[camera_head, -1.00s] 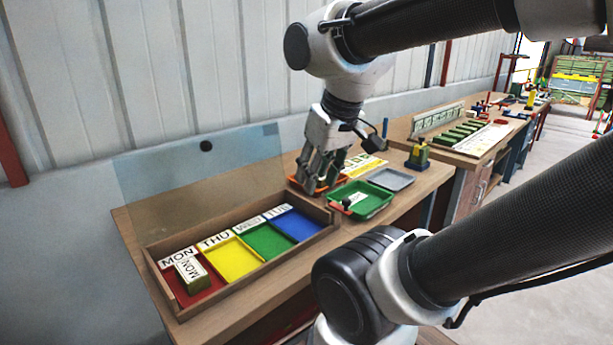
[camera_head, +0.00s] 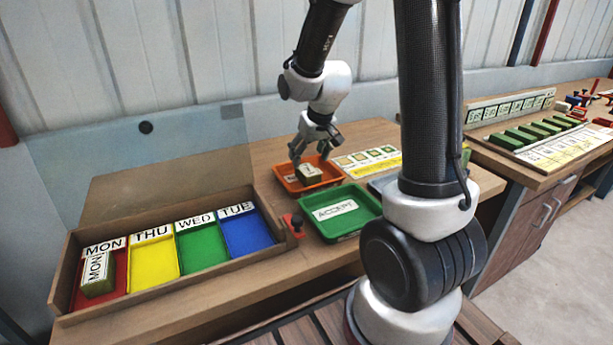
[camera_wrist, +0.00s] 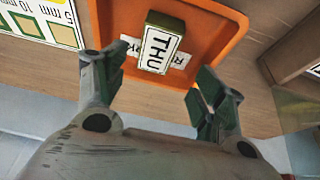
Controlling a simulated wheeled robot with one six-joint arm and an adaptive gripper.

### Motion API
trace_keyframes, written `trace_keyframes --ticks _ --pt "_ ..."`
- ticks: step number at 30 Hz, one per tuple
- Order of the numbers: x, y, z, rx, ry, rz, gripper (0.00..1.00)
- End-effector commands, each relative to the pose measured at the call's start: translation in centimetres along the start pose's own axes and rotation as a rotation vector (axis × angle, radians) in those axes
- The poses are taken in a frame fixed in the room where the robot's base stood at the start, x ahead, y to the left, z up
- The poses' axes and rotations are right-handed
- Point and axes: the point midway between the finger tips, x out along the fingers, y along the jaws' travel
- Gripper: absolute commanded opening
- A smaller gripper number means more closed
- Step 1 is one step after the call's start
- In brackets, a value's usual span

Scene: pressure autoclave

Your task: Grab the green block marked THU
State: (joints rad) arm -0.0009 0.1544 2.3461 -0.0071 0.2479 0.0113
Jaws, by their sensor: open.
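The green block marked THU (camera_wrist: 160,43) lies in the orange tray (camera_wrist: 205,75) in the wrist view, its white THU label facing the camera. The block also shows in the head view (camera_head: 309,174), inside the orange tray (camera_head: 284,184). My gripper (camera_wrist: 160,100) is open and empty, with its two fingers on either side of the block's line and apart from it. In the head view my gripper (camera_head: 314,150) is above the back of the orange tray. A white label under the block is partly hidden by it.
A green tray marked ACCEPT (camera_head: 340,228) stands in front of the orange tray. A wooden sorter (camera_head: 190,281) has red, yellow, green and blue compartments, with a MON block (camera_head: 97,273) in the red one. A small red-topped part (camera_head: 295,223) stands between sorter and green tray.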

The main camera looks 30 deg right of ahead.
Motion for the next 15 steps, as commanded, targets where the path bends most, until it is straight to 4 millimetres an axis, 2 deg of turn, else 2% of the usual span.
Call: trace_keyframes --ticks 15 --pt "7.1 0.0 -1.3 0.000 -0.004 0.000 0.70"
